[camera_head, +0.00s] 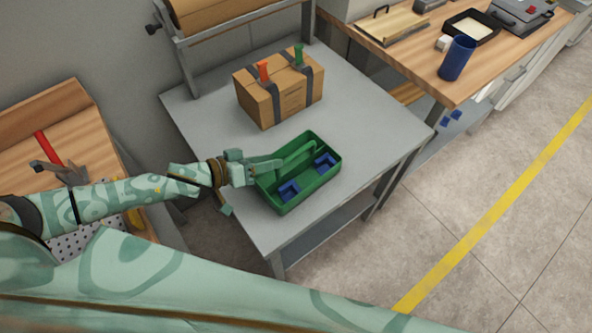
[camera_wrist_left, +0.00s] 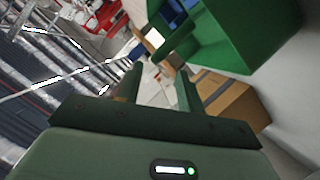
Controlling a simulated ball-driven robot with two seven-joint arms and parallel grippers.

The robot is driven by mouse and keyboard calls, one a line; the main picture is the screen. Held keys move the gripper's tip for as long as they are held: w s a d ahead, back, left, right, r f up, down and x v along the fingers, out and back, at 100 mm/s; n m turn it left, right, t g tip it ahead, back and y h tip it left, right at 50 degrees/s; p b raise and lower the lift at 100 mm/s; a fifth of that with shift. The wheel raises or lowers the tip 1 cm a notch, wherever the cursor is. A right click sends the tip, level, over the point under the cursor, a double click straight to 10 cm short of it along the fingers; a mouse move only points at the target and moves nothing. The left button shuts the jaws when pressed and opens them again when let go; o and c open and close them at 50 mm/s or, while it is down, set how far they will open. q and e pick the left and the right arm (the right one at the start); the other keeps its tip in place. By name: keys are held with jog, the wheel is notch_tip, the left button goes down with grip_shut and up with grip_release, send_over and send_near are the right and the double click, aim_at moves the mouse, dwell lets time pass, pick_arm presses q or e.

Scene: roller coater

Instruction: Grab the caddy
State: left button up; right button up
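The green caddy (camera_head: 316,183) stands on the grey table. It is an open tray with a raised bar along its middle and blue compartments inside. My left gripper (camera_head: 250,167) is at the caddy's left end, near the end of the bar. In the left wrist view its two fingers (camera_wrist_left: 158,80) are apart with nothing seen between them. The caddy (camera_wrist_left: 235,40) fills the upper right of that view, beside the right-hand finger. Whether that finger touches it, I cannot tell. My right gripper is not in view.
A cardboard box (camera_head: 292,98) with dark straps and orange and green clips stands behind the caddy. A paper roll (camera_head: 225,10) on a stand is at the back. A blue cup (camera_head: 457,58) stands on the wooden bench. Bare tabletop lies right of the caddy.

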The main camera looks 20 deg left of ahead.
pick_arm(q)
jog(key=x, duration=0.4)
jog(key=r+x, duration=0.1)
jog(key=x, duration=0.1)
jog(key=shift+w+d+f+b, duration=0.1)
jog(key=shift+w+d+b, duration=0.05)
jog(key=shift+d+b, duration=0.2)
jog(key=shift+a, duration=0.1)
jog(key=shift+c, duration=0.4)
grip_shut()
